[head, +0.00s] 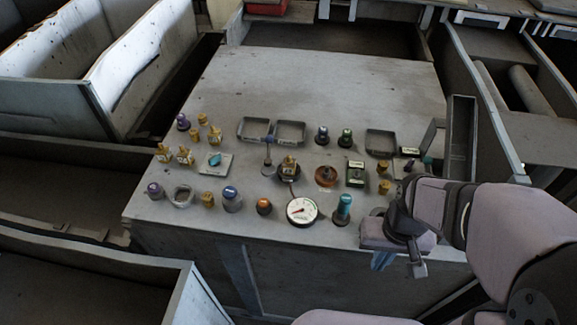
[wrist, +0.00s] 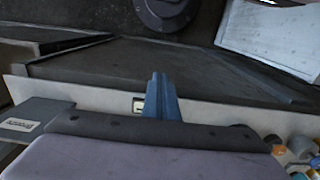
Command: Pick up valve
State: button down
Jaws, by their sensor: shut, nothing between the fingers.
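Several small fittings stand on the grey table top (head: 310,85) in the head view, and I cannot tell for sure which one is the valve. Candidates are a brass fitting on a dark round base (head: 289,167), a brass fitting (head: 163,153) at the left and a teal-topped fitting (head: 342,210) near the front edge. My gripper (head: 383,261) is at the table's front right, low beside the front edge and apart from the fittings. In the wrist view its blue fingers (wrist: 160,98) are together and hold nothing.
A round white gauge (head: 301,210) lies near the front edge. A tall grey open box (head: 460,138) stands at the right edge. The back of the table is clear. Large metal bins surround it.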

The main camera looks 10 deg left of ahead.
jog(key=c, duration=2.5)
grip_release()
jog(key=o, duration=0.7)
jog(key=shift+o, duration=0.2)
